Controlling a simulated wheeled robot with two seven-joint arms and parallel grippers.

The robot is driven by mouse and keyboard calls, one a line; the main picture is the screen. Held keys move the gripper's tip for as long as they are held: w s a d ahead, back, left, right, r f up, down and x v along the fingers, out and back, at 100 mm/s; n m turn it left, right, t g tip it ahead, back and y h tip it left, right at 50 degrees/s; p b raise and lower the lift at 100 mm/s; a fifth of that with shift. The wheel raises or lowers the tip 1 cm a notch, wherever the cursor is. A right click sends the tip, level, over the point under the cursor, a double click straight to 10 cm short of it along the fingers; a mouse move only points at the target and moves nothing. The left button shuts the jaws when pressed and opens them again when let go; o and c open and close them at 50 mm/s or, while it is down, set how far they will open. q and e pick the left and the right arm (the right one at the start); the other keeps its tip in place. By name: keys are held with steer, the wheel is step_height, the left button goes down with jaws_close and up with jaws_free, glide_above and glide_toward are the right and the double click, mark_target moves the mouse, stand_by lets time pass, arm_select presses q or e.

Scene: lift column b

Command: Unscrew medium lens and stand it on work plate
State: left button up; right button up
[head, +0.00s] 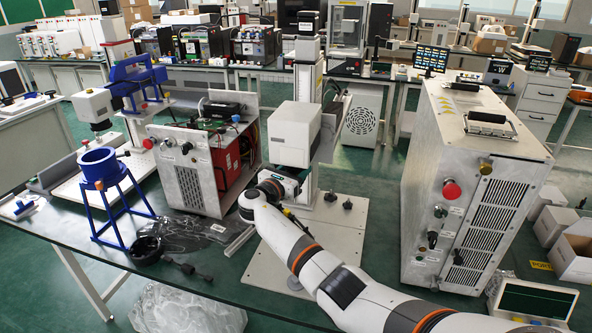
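A white box-shaped head (294,134) is mounted on a column above a pale metal work plate (335,238). My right arm reaches in from the lower right. Its gripper (285,184) is just under the white head, by its lower edge. The wrist hides most of the fingers, so I cannot tell whether they are open or shut. The medium lens cannot be made out; the area beneath the head is largely hidden by my gripper. Two small dark pieces (347,205) (330,197) stand on the plate right of the gripper. My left gripper is not in view.
A metal cabinet with a red button (451,190) stands right of the plate. An open-sided instrument box (186,180) stands to the left. A blue stand (98,170), a black ring-shaped dish (146,248) and a dark tool (187,268) are at the left front. The plate's right front looks clear.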

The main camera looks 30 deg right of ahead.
steer(key=shift+r+m+g+h, duration=0.15)
steer(key=shift+m+g+h, duration=0.35)
steer(key=shift+m+g, duration=0.8)
steer(key=shift+g, duration=0.5)
steer(key=shift+w+f, duration=0.1)
steer(key=shift+f, duration=0.15)
steer(key=shift+f+b, duration=1.4)
steer(key=shift+b, duration=0.1)
